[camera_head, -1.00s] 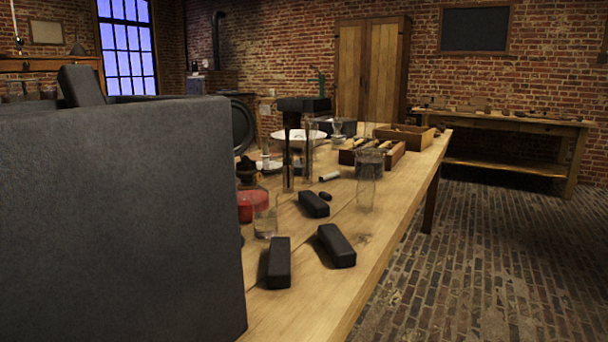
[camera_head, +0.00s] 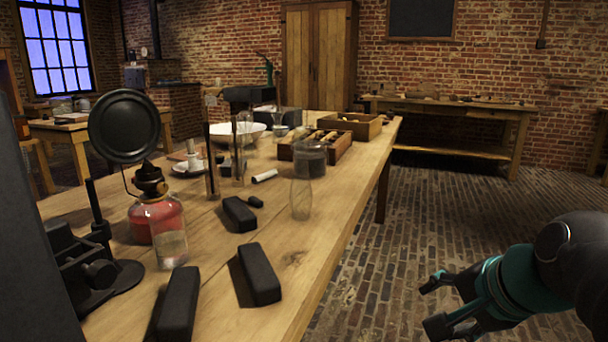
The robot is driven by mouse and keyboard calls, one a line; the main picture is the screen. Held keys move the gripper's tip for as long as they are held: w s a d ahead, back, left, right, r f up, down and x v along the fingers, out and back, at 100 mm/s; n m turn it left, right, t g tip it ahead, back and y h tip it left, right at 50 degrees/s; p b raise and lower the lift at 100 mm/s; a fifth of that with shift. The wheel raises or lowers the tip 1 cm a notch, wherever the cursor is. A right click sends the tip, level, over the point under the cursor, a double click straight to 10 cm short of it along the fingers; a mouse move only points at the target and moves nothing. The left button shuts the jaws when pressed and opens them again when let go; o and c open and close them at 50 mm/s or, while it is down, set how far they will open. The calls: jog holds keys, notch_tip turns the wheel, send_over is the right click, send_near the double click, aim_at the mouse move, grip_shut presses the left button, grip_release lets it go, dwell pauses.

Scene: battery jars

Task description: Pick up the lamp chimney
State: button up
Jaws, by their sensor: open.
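A clear glass piece with a bulging body, which looks like the lamp chimney (camera_head: 301,197), stands upright on the wooden table (camera_head: 330,215) near its right edge. A glass jar with dark contents (camera_head: 310,160) shows just behind it. My gripper (camera_head: 434,305) is at the lower right, beyond the table's right edge and over the brick floor. It is open and empty, its fingers pointing left, well apart from the chimney.
Several black blocks (camera_head: 259,274) lie on the near table. At left are a red oil lamp (camera_head: 156,220), a clear glass (camera_head: 172,250) and a black stand with a round disc (camera_head: 123,126). Farther back are a wooden tray (camera_head: 335,150) and a white bowl (camera_head: 243,130). A large dark panel edges the left.

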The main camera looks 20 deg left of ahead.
jog(key=w+a+r+m+y, duration=0.3)
jog(key=w+a+r+m, duration=0.4)
jog(key=a+r, duration=0.1)
jog(key=m+y+b, duration=0.2)
jog(key=m+y, duration=0.3)
jog(key=m, duration=0.3)
send_near(305, 165)
jog(key=shift+h, duration=0.3)
jog(key=x, duration=1.1)
jog(key=shift+w+a+r, duration=0.1)
jog(key=shift+w+a, duration=0.05)
jog(key=shift+a, duration=0.15)
jog(key=shift+c, duration=0.3)
grip_shut()
